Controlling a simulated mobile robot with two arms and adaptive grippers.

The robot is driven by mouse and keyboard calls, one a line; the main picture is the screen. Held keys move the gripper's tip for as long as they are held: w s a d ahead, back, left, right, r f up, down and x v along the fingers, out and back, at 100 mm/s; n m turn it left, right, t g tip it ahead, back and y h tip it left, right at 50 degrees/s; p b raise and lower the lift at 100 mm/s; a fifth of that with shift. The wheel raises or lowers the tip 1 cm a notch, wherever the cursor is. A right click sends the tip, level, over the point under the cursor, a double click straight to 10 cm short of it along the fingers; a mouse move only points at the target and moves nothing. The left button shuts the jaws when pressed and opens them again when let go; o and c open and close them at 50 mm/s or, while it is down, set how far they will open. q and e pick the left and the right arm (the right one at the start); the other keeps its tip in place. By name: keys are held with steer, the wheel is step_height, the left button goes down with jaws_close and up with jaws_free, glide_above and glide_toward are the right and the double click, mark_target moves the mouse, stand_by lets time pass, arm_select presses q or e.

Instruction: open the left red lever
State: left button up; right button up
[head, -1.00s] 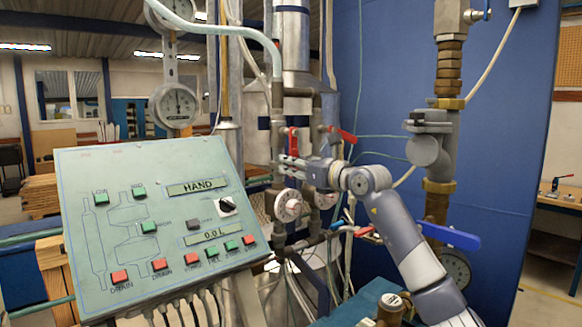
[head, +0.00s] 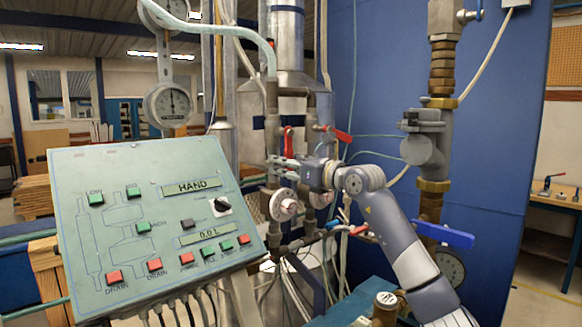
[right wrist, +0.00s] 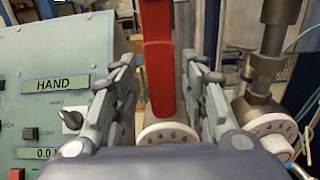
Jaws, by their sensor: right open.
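The left red lever (head: 288,142) stands upright on a vertical pipe in the middle of the head view. In the right wrist view the red lever (right wrist: 158,78) stands between my finger pads, with visible gaps on both sides. My right gripper (head: 272,166) is open, with its fingers at the height of the lever's lower part; it also shows in the right wrist view (right wrist: 158,62). The right red lever (head: 338,134) sits tilted on the neighbouring pipe. My left gripper is not in view.
A sloped control panel (head: 105,235) stands close on the left. White dials (head: 284,205) sit below the gripper, and a blue-handled valve (head: 445,235) is at the right. Pipes, thin hoses and a blue wall panel (head: 375,90) surround the arm.

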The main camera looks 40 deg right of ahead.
steer(key=s, duration=1.2)
steer(key=shift+d, duration=0.45)
